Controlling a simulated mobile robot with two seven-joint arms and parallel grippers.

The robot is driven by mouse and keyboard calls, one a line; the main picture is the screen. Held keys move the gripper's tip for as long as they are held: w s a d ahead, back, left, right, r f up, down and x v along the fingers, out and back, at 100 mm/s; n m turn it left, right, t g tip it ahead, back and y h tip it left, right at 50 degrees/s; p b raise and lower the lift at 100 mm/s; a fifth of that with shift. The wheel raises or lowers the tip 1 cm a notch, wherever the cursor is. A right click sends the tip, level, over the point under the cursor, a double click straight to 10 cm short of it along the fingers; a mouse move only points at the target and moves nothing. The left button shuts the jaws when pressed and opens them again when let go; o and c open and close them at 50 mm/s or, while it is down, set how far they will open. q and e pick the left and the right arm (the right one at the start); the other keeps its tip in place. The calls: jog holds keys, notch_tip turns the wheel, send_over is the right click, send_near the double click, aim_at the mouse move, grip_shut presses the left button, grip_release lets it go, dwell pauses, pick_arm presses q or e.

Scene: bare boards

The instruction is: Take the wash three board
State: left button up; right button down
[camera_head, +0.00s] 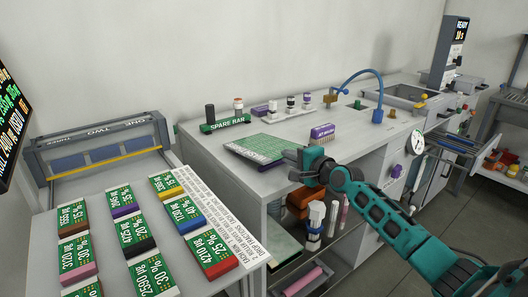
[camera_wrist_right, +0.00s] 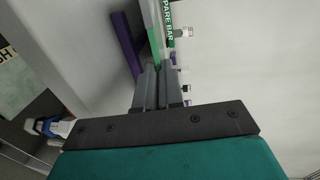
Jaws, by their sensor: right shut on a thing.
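My right gripper (camera_head: 303,160) reaches in from the right and is shut on the board's right end. In the right wrist view, the two dark fingers (camera_wrist_right: 159,88) close together at the board's green edge (camera_wrist_right: 154,42), with a purple strip (camera_wrist_right: 124,46) beside it. The fingers hide part of the board. My left gripper is out of view.
A spare bar block (camera_head: 225,124) and several small bottles stand behind the board. A purple block (camera_head: 322,132) stands to its right. A blue curved tap (camera_head: 377,80) is further right. Several numbered boards cover the left table (camera_head: 50,287). Shelves (camera_head: 338,248) below hold bottles and another board.

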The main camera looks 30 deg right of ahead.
jog(key=shift+r, duration=0.25)
dwell(0.3)
notch_tip(320, 180, up, 4)
jog(key=p, duration=0.4)
jog(key=shift+f, duration=0.15)
dwell(0.4)
jog(key=s+r+p, duration=0.1)
jog(key=s+r, duration=0.3)
jog(key=s, duration=0.2)
jog(key=shift+d, duration=0.2)
dwell(0.3)
